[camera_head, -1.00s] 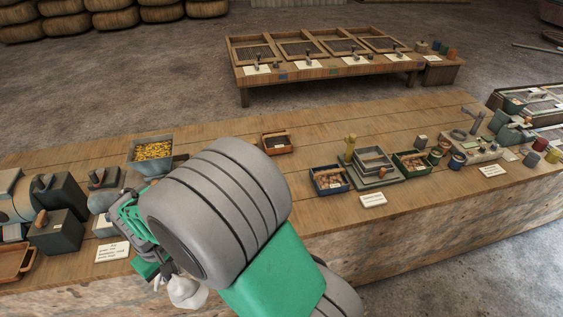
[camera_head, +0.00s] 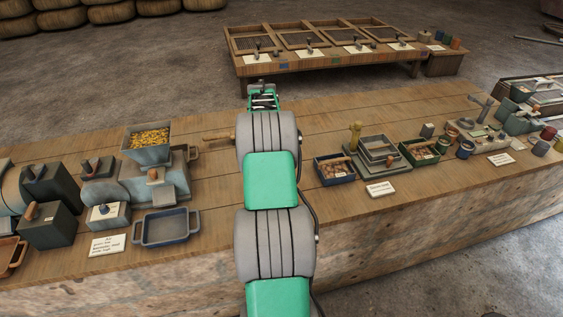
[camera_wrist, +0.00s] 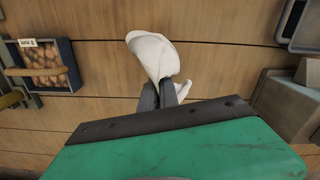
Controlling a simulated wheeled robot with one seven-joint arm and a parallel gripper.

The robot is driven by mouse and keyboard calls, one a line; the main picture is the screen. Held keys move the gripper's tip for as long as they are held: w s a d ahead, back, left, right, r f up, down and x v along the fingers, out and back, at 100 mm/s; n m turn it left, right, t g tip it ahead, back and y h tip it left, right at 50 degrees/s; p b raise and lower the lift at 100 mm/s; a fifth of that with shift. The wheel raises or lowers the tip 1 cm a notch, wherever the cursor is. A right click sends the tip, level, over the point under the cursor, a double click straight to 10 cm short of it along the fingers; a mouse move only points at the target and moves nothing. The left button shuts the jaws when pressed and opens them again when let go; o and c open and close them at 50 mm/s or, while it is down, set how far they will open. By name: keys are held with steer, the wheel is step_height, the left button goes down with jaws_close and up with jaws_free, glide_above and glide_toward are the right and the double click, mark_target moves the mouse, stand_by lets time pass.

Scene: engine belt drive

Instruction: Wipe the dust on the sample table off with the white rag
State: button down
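My gripper (camera_wrist: 162,95) is shut on the white rag (camera_wrist: 155,55), which bulges out beyond the dark fingertips in the wrist view. The rag is over bare wooden planks there; I cannot tell whether it touches them. In the head view my gripper (camera_head: 262,97) reaches over the far part of the long wooden table (camera_head: 360,118), and the rag is hidden. A separate low wooden table (camera_head: 300,68) with framed compartments stands behind. I cannot make out any dust, nor tell for sure which is the sample table.
A grey machine with a hopper of yellow pieces (camera_head: 149,137) and a blue-grey tray (camera_head: 166,228) are left of my arm. A box of brown lumps (camera_head: 334,169) and stacked square trays (camera_head: 378,150) are right. The far planks right of my gripper are clear.

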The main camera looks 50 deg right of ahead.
steer(key=s+d+f, duration=0.1)
steer(key=s+d, duration=0.2)
steer(key=d, duration=0.3)
steer(key=f+b, duration=0.1)
steer(key=f, duration=0.2)
steer(key=f+b, duration=0.2)
steer(key=f, duration=0.1)
steer(key=f+b, duration=0.2)
steer(key=f, duration=0.1)
steer(key=shift+a, duration=0.3)
steer(key=c, duration=0.6)
jaws_free()
steer(key=shift+f, duration=0.1)
steer(key=shift+f+b, duration=1)
steer(key=shift+f, duration=0.25)
steer(key=shift+r, duration=0.15)
steer(key=shift+c, duration=1.3)
